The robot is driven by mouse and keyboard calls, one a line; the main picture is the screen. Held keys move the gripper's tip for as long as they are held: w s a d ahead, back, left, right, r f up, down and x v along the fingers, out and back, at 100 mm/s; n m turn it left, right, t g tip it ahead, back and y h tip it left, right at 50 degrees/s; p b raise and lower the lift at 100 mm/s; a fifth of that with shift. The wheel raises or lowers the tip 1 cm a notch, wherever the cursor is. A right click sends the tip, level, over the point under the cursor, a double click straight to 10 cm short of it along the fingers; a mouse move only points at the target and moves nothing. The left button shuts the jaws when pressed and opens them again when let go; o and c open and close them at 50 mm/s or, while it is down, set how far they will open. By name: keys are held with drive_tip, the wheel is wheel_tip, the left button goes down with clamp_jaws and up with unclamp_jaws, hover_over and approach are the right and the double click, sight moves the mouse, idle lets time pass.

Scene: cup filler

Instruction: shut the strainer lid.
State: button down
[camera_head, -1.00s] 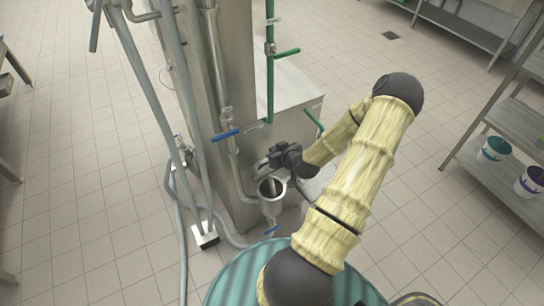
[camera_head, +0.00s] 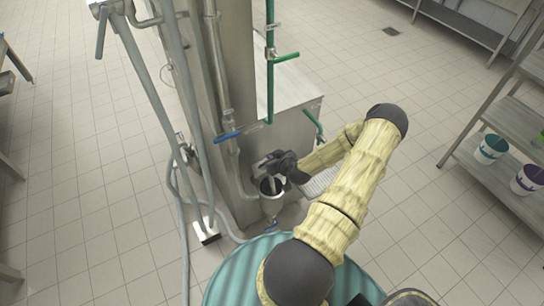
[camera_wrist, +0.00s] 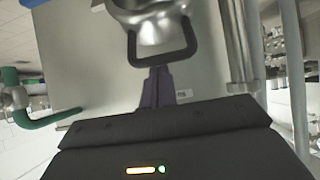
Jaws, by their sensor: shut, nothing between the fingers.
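The strainer (camera_head: 271,206) is a small metal funnel-like cup fixed low at the front of the steel machine. Its round mouth looks dark and uncovered in the head view. A shiny rounded metal part with a dark loop-shaped frame (camera_wrist: 162,30) fills the top of the wrist view; I take it for the lid raised up, but cannot be sure. My gripper (camera_head: 264,168) is just above and behind the strainer mouth. In the wrist view its fingers (camera_wrist: 158,80) are shut and empty, close below the loop. I cannot tell whether they touch it.
A blue-handled valve (camera_head: 226,136) sits on the upright pipe left of my gripper. A green pipe (camera_head: 270,85) with a green handle runs down above it. Grey hoses hang at left. A shelf (camera_head: 515,125) with two buckets (camera_head: 491,148) stands at right. The tiled floor between is clear.

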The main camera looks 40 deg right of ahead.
idle(0.3)
drive_tip(key=shift+s+a+f+t+b, duration=0.2)
drive_tip(key=shift+s+t+b, duration=0.15)
drive_tip(key=shift+b, duration=0.4)
